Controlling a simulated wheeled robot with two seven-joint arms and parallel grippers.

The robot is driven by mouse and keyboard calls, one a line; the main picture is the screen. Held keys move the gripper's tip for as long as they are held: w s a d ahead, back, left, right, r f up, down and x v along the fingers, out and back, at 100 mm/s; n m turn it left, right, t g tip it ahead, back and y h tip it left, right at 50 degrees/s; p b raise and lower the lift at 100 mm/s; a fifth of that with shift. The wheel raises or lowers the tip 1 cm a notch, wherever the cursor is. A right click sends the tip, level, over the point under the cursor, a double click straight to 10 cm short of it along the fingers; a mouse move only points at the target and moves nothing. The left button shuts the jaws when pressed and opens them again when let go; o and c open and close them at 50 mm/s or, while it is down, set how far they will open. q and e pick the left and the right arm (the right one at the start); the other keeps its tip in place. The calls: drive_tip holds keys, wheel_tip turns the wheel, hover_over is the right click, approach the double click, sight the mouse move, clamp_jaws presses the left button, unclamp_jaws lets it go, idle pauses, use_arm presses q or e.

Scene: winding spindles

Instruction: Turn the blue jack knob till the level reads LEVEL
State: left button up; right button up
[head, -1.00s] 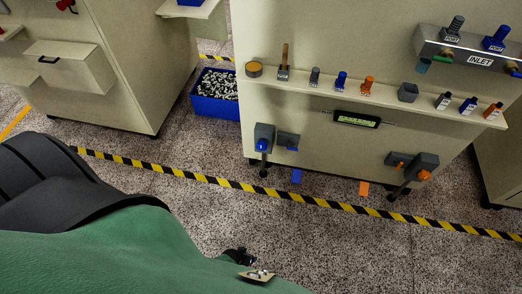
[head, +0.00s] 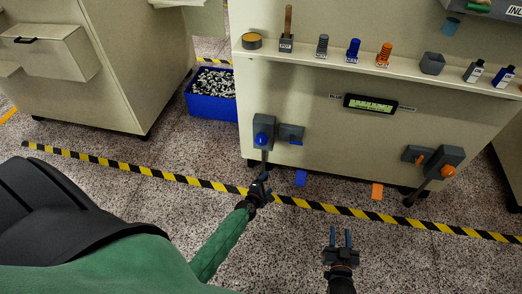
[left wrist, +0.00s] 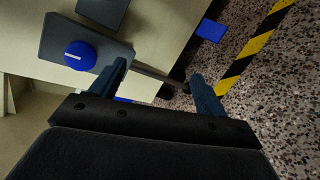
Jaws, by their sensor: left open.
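The blue jack knob (head: 262,138) is round and sits on a grey block low on the cabinet's front left. It also shows in the left wrist view (left wrist: 80,55), with a white mark on its face. My left gripper (head: 264,179) is open and empty, below the knob and apart from it. In the left wrist view its two fingers (left wrist: 158,75) are spread, with the knob off to the upper left. The level display (head: 370,104) is lit green; its text is too small to read. My right gripper (head: 341,231) is open and empty over the floor.
An orange knob (head: 448,171) sits on the cabinet's lower right. Blue (head: 300,178) and orange (head: 377,191) tabs are near the floor. A shelf (head: 390,70) with small parts juts out above the display. A blue bin (head: 212,109) stands left of the cabinet. Striped tape crosses the floor.

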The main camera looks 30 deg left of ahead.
sight(260, 142)
use_arm(q)
drive_tip(key=w+a+r+n+t+y+b, duration=0.1)
drive_tip(key=w+a+r+n+b, duration=0.1)
drive_tip(key=w+a+n+b, duration=0.1)
drive_tip(key=w+a+r+n+t+y+b, duration=0.1)
drive_tip(key=w+a+r+n+y+b, duration=0.1)
drive_tip(key=n, duration=0.4)
drive_tip(key=w+a+r+n+t+y+b, duration=0.1)
drive_tip(key=w+a+r+n+b, duration=0.2)
drive_tip(key=w+a+n+b, duration=0.1)
drive_tip(key=shift+w+a+r+n+y+b, duration=0.15)
drive_tip(key=shift+r+n+y+b, duration=0.4)
drive_tip(key=shift+b, duration=0.75)
drive_tip(key=x, duration=0.6)
drive_tip(key=shift+f+b, duration=0.25)
drive_tip(key=shift+b, duration=0.05)
drive_tip(key=shift+w, duration=0.35)
use_arm(e)
drive_tip(key=s+r+t+y, duration=0.1)
drive_tip(key=s+r+t, duration=0.1)
drive_tip(key=r, duration=0.6)
drive_tip(key=s+r+t+y, duration=0.1)
drive_tip(key=r+t, duration=0.3)
drive_tip(key=r, duration=0.4)
drive_tip(key=s+r+t, duration=0.3)
drive_tip(key=r, duration=0.6)
drive_tip(key=shift+d+m+t+y, duration=0.2)
drive_tip(key=shift+m+t+y, duration=0.1)
drive_tip(key=shift+t+y, duration=0.1)
